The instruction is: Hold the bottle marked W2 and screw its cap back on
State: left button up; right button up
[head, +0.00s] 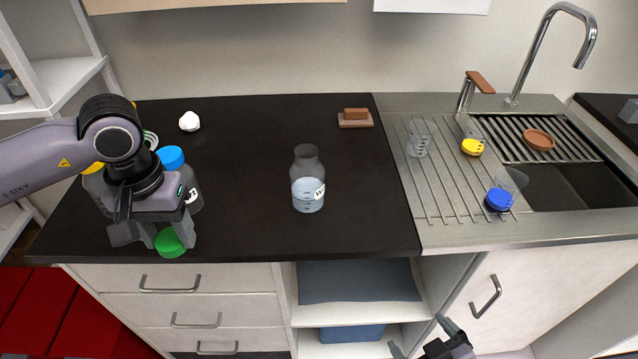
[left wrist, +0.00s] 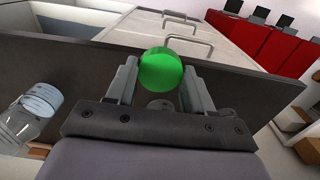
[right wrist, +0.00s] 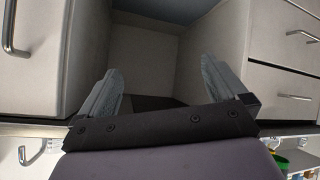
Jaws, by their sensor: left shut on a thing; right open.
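A clear bottle (head: 308,190) stands upright and uncapped in the middle of the black counter, with some liquid inside and a label starting with W, partly readable. It also shows at the left of the left wrist view (left wrist: 32,118). My left gripper (head: 166,236) is shut on a green cap (head: 170,243), near the counter's front left edge, well left of the bottle. The cap sits between both fingers in the left wrist view (left wrist: 161,70). My right gripper (head: 417,336) is open and empty, low in front of the cabinets.
A blue-capped bottle (head: 172,158) and a yellow-capped bottle (head: 94,178) stand partly hidden behind my left arm. A white object (head: 189,121) and a brown block (head: 356,115) lie further back. The sink (head: 585,185) is right. Counter around the clear bottle is free.

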aim_at(305, 169)
pick_arm(q)
jog(key=shift+f, duration=0.15)
pick_arm(e)
jog(key=w+r+n+t+h, duration=0.2)
jog(key=w+r+n, duration=0.3)
jog(key=r+n, duration=0.3)
jog(key=w+r+n+t+h, duration=0.2)
jog(key=w+r+n, duration=0.35)
jog(key=r, duration=0.55)
pick_arm(q)
jog(key=shift+f, duration=0.1)
pick_arm(e)
jog(key=a+n+y, duration=0.1)
jog(key=a+n, duration=0.1)
jog(key=w+a+r+n+y, duration=0.1)
jog(key=a+n, duration=0.2)
jog(key=w+a+n, duration=0.1)
jog(key=a+n, duration=0.1)
jog(key=a, duration=0.1)
jog(key=shift+w+r+n+y, duration=0.1)
jog(key=shift+r+n+y, duration=0.15)
jog(key=shift+r+y, duration=0.15)
jog(key=w+a+r+n+y, duration=0.2)
jog(key=a+n, duration=0.8)
jog(key=n, duration=0.1)
jog(key=x, duration=1.1)
jog(key=shift+w+a+f, duration=0.1)
jog(key=shift+w+f, duration=0.1)
jog(key=shift+f, duration=0.05)
